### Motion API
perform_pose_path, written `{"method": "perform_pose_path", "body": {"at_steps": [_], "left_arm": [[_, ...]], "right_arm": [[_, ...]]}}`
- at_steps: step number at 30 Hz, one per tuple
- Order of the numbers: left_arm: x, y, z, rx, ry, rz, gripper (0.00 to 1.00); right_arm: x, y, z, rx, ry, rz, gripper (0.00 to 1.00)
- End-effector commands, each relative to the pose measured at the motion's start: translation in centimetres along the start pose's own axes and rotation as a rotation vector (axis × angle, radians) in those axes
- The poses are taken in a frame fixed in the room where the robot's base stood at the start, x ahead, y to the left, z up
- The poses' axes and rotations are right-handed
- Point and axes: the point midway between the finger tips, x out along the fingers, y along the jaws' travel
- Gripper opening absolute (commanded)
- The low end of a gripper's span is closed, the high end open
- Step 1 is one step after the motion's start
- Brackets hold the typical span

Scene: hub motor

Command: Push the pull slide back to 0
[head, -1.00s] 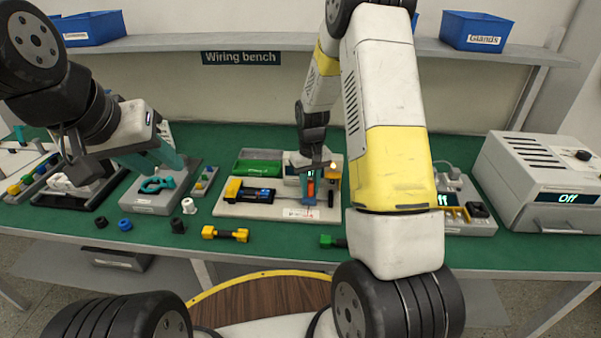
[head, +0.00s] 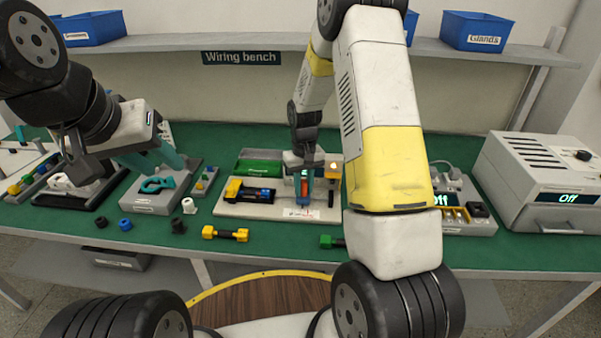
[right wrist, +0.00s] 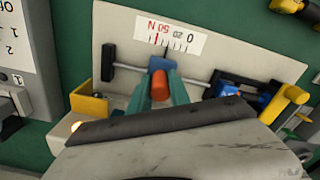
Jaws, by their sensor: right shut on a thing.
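The pull tester (head: 228,185) is a pale plate with a rod, a printed scale (right wrist: 176,36) marked 0, 20, 50 N, and a slide with an orange-red knob (right wrist: 160,85) and a blue block (right wrist: 158,64). A red mark on the scale stands by the 50 end in the right wrist view. My right gripper (right wrist: 160,92) is shut on the knob, a teal finger on each side; it also shows in the head view (head: 304,186).
A yellow clamp (head: 234,189) stands at the plate's left end. A green tray (head: 257,168) lies behind. A yellow connector (head: 225,233) and a green one (head: 331,241) lie in front. A grey machine reading Off (head: 540,180) stands at right.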

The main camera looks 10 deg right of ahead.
Motion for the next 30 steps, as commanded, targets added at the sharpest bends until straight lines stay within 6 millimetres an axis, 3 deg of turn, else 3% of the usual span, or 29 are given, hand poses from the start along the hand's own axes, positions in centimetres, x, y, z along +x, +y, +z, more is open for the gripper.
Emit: {"method": "perform_pose_path", "body": {"at_steps": [1,5,13,14,17,26,30], "left_arm": [[0.0,0.0,0.0,0.000,0.000,0.000,0.36],[0.0,0.0,0.0,0.000,0.000,0.000,0.36],[0.0,0.0,0.0,0.000,0.000,0.000,0.36],[0.0,0.0,0.0,0.000,0.000,0.000,0.36],[0.0,0.0,0.0,0.000,0.000,0.000,0.36],[0.0,0.0,0.0,0.000,0.000,0.000,0.36],[0.0,0.0,0.0,0.000,0.000,0.000,0.36]], "right_arm": [[0.0,-1.2,-0.6,-0.006,0.003,-0.002,0.00],[-0.1,-3.0,-1.6,-0.006,0.004,-0.002,0.00],[-0.1,-3.4,-1.7,-0.005,0.006,-0.004,0.00],[-0.1,-3.5,-1.8,-0.005,0.007,-0.005,0.25],[-0.1,-3.5,-1.7,-0.005,0.006,-0.005,0.45],[-0.1,-3.2,-1.6,-0.003,0.004,-0.002,0.45],[-1.2,-3.2,-1.7,-0.003,0.006,-0.002,0.45]]}}
